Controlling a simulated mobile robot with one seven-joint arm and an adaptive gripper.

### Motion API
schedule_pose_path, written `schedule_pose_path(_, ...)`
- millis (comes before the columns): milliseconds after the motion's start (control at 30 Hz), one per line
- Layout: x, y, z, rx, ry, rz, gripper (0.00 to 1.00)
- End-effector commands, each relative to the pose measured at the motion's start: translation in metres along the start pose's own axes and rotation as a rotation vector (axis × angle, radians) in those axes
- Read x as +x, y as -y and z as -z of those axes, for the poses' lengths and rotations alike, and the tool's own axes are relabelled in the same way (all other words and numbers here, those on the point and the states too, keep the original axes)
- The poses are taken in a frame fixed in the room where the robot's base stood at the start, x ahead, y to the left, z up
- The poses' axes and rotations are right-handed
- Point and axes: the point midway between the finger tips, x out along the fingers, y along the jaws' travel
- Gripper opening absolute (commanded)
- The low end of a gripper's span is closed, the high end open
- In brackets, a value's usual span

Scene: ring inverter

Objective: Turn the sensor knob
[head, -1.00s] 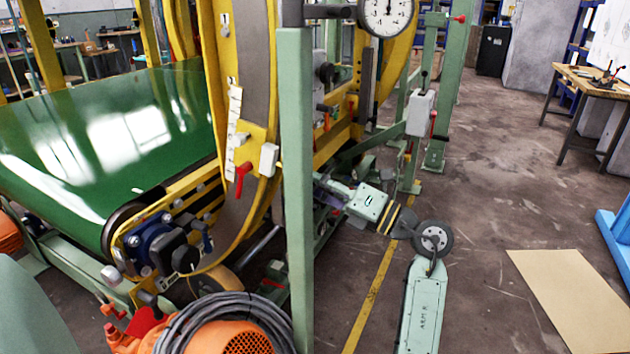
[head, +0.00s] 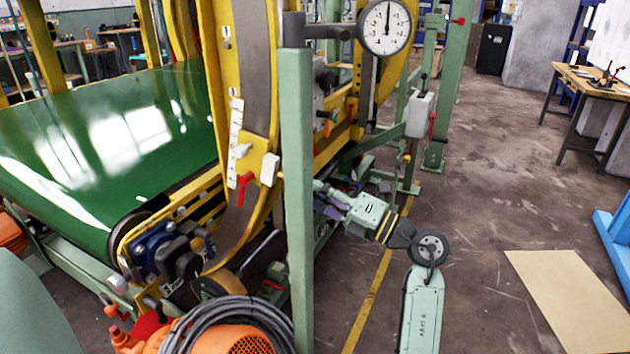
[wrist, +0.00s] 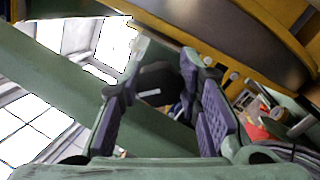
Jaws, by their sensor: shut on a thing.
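My gripper (wrist: 160,80) has two fingers with purple pads, seen from behind in the wrist view. A black knob-like part (wrist: 158,85) shows between the fingertips, and the fingers are shut on it. I cannot tell for sure that it is the sensor knob. In the head view my gripper (head: 328,207) is low beside the green post, which hides its fingertips and what they hold. Another black knob (head: 327,80) sits on a grey box higher on the machine, apart from my gripper.
A green upright post (head: 298,200) stands close in front of my gripper. A round dial gauge (head: 386,27) hangs above. The yellow machine frame and green belt (head: 110,140) fill the left. An orange motor (head: 235,335) with coiled cable is below. The floor at right is mostly clear.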

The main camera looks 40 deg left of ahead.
Motion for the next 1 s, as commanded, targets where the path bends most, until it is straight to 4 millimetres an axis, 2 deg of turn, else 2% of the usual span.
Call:
schedule_pose_path(67, 0.0007, -0.0055, -0.0037, 0.069, 0.002, 0.003, 0.04)
schedule_pose_path(600, 0.0007, -0.0031, -0.002, 0.546, 0.001, 0.005, 0.04)
schedule_pose_path(1000, -0.0001, 0.0004, -0.0001, 0.729, 0.001, 0.005, 0.04)
